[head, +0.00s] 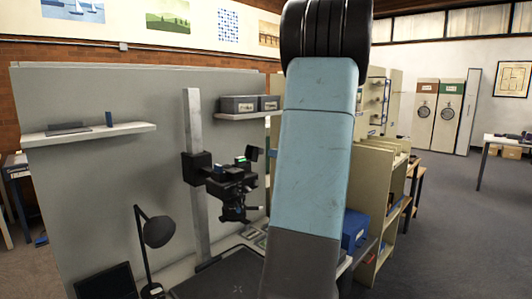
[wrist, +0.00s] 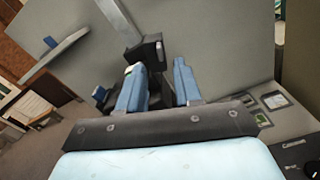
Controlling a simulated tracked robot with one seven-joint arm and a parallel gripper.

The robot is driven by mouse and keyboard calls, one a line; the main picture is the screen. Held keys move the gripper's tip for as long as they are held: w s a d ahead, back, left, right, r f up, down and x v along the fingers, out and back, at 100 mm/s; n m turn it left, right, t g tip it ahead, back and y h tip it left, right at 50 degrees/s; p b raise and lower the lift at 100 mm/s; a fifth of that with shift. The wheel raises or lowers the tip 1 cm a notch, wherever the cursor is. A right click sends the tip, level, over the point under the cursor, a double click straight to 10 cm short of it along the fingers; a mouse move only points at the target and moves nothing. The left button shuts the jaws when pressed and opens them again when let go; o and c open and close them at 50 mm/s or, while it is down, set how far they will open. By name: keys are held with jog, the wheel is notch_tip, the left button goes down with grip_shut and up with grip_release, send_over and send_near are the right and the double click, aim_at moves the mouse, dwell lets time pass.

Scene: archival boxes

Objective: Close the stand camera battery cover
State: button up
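The stand camera (head: 232,186) is a black body on a carriage on a grey upright column (head: 194,120). A small dark flap (head: 252,154) stands up at its upper right; it may be the battery cover, but I cannot be sure. In the wrist view, my gripper (wrist: 159,80) has two blue fingers set apart with nothing visibly held between them. The black carriage (wrist: 151,50) shows beyond the fingers. Dark camera parts (wrist: 101,93) show beside the left finger, which hides much of the camera. In the head view my arm covers most of my gripper.
A desk lamp (head: 156,232) stands left of the column. Shelves (head: 90,134) with boxes (head: 239,104) are on the grey panel behind. A blue box (head: 355,231) and a cream shelf unit (head: 376,185) stand to the right. Open floor lies farther right.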

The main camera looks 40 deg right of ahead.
aim_at(254, 154)
jog(key=w, duration=0.6)
jog(key=shift+w+a, duration=0.3)
jog(key=shift+w, duration=0.1)
grip_shut()
jog(key=shift+d, duration=0.1)
